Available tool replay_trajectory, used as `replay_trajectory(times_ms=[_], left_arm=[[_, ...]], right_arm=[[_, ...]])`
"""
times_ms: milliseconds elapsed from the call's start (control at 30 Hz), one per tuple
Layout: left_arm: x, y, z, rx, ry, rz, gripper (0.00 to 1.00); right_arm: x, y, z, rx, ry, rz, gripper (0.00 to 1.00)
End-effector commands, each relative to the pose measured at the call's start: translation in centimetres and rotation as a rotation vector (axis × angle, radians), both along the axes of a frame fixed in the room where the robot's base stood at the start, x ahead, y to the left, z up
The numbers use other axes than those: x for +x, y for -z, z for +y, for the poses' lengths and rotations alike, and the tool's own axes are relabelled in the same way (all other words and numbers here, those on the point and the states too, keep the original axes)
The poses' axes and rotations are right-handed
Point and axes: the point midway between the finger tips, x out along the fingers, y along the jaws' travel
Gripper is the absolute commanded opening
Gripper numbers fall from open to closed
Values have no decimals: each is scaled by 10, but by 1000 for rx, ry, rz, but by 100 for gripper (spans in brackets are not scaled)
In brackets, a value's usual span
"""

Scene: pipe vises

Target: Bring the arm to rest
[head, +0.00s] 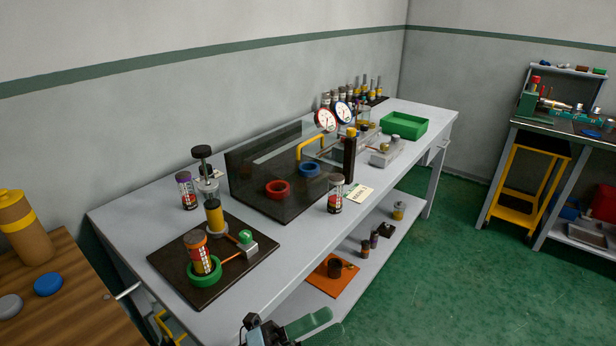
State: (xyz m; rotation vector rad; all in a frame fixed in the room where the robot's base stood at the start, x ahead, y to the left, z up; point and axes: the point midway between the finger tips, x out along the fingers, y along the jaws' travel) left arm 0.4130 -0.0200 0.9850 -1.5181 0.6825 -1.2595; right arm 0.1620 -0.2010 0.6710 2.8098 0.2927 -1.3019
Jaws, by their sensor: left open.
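My left gripper (290,327) is at the bottom edge of the head view, in front of the long grey bench (120,215). Only its upper part shows, with dark parts and a green part; the rest is cut off by the frame. It is open, and I see nothing held in it. It appears apart from the things on the bench top. My right gripper is not in view.
A dark board (180,272) on the bench bears a green ring (204,275) with an orange-topped cylinder in it. A dark panel (262,165), gauges (325,119) and a green tray (404,125) stand farther back. A wooden table (65,285) is at left.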

Motion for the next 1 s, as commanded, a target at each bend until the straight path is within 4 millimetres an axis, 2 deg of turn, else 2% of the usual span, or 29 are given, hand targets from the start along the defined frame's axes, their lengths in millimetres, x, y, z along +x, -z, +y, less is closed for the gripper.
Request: replay_trajectory(times_ms=[200,367,467,567,700,800,900,1000], left_arm=[[2,52,54,-217,-252,506,50],[-17,111,102,-361,-438,879,50],[-43,153,132,-445,-558,1109,50],[-80,194,160,-528,-679,1337,50],[-141,241,193,-629,-838,1618,50],[-180,262,209,-682,-925,1763,50],[-208,274,218,-715,-983,1857,50],[-222,280,223,-735,-1013,1905,50]], right_arm=[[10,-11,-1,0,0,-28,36],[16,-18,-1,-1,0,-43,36],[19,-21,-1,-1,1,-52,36],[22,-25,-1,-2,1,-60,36],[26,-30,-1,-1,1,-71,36],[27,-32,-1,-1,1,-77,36],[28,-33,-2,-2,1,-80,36],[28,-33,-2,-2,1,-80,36]])
